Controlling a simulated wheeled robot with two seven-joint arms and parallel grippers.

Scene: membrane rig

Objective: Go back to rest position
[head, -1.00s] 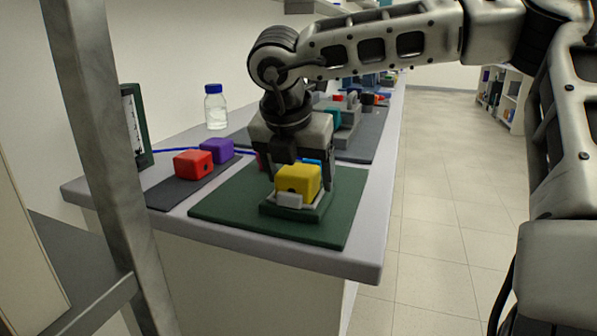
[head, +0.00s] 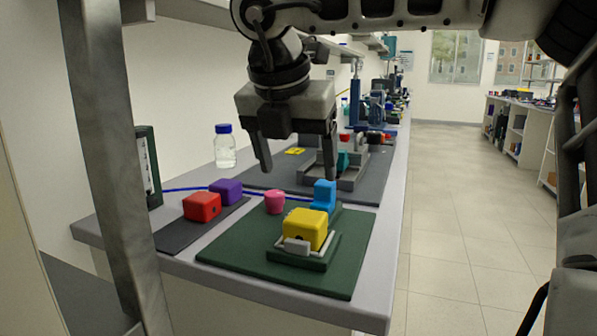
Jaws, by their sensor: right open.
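My right gripper (head: 300,172) is open and empty, raised above the bench with its fingers pointing down. It is apart from the yellow block (head: 305,229), which sits in a green holder (head: 297,258) with a pale bar at its front. The holder stands on a dark green mat (head: 230,255). A blue piece (head: 324,196) stands behind the yellow block, and a pink cup-like piece (head: 275,202) is to its left. My left gripper is not in view.
A red block (head: 202,207) and a purple block (head: 226,191) lie on a dark mat at left. A bottle with a blue cap (head: 225,150) stands behind them. Grey equipment (head: 350,172) stands further back. A metal post (head: 108,160) is at left; the floor at right is clear.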

